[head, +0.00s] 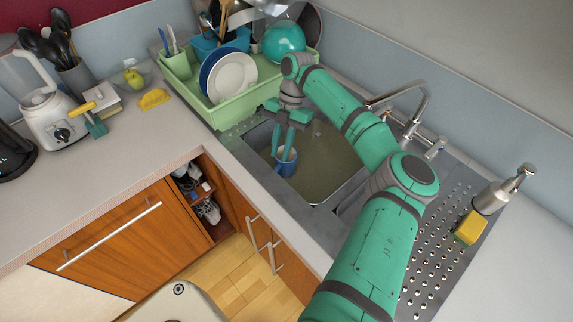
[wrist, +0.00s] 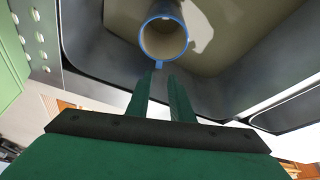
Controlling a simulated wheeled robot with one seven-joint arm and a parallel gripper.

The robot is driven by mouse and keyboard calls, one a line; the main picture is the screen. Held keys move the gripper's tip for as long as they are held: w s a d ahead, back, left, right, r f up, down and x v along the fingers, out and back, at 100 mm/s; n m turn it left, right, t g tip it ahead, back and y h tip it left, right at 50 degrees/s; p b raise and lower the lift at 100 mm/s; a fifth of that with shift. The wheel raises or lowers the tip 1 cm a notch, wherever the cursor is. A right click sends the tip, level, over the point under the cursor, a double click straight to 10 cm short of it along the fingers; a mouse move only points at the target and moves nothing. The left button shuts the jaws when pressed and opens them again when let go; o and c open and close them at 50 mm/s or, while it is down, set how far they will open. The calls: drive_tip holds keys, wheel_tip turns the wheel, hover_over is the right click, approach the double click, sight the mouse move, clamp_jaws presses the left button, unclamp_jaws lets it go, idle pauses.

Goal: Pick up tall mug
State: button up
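The tall mug (head: 288,168) is blue outside and stands in the sink near its front left side. In the wrist view I look into its pale inside (wrist: 163,40), ringed by a blue rim, with the handle pointing toward my fingers. My gripper (head: 283,155) reaches down into the sink at the mug. In the wrist view my gripper (wrist: 161,76) has its two fingers apart, with the handle just ahead of the gap between the tips. I cannot tell whether a finger touches the handle. The mug's lower part is partly hidden in the wrist view.
The sink basin (head: 325,165) surrounds the mug with steel walls. A green dish rack (head: 236,108) with a white plate (head: 233,77) stands behind left. The faucet (head: 418,100) rises at the right. A yellow sponge (head: 469,228) lies on the drainboard.

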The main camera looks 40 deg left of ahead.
sight(276, 170)
drive_tip(key=shift+a+x, duration=0.1)
drive_tip(key=shift+x, duration=1.85)
drive_tip(key=shift+a+x, duration=0.15)
drive_tip(key=shift+x, duration=1.8)
drive_tip(key=shift+c, duration=0.3)
clamp_jaws()
